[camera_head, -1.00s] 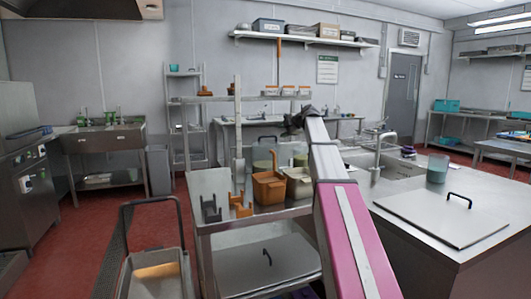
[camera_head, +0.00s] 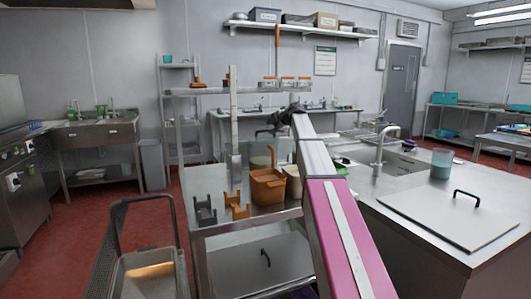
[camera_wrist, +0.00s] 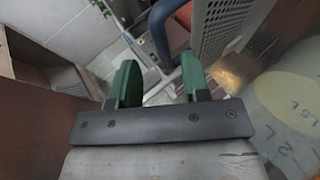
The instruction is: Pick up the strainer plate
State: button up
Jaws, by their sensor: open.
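My gripper (camera_wrist: 160,78) shows two green fingers standing apart in the wrist view, with nothing clearly held between them. In the head view my gripper (camera_head: 283,116) is a small dark shape at the far end of my arm, above the back of the middle table. A grey perforated plate-like piece (camera_wrist: 226,28) shows at the upper right of the wrist view, beyond and right of the fingers. It may be the strainer plate, but I cannot be sure. A blue curved piece (camera_wrist: 160,25) lies beyond the fingers. I cannot pick out the strainer plate in the head view.
The middle table (camera_head: 243,222) carries an orange container (camera_head: 267,187), orange and dark brackets, and a tall upright metal tool (camera_head: 234,130). A see-through marked container (camera_wrist: 285,110) is close at right in the wrist view. A counter with a handled lid (camera_head: 450,215) stands right.

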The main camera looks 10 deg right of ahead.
aim_at(266, 131)
jog(key=x, duration=0.4)
jog(key=shift+a+f, duration=0.3)
jog(key=shift+f, duration=0.05)
grip_shut()
dwell(1.1)
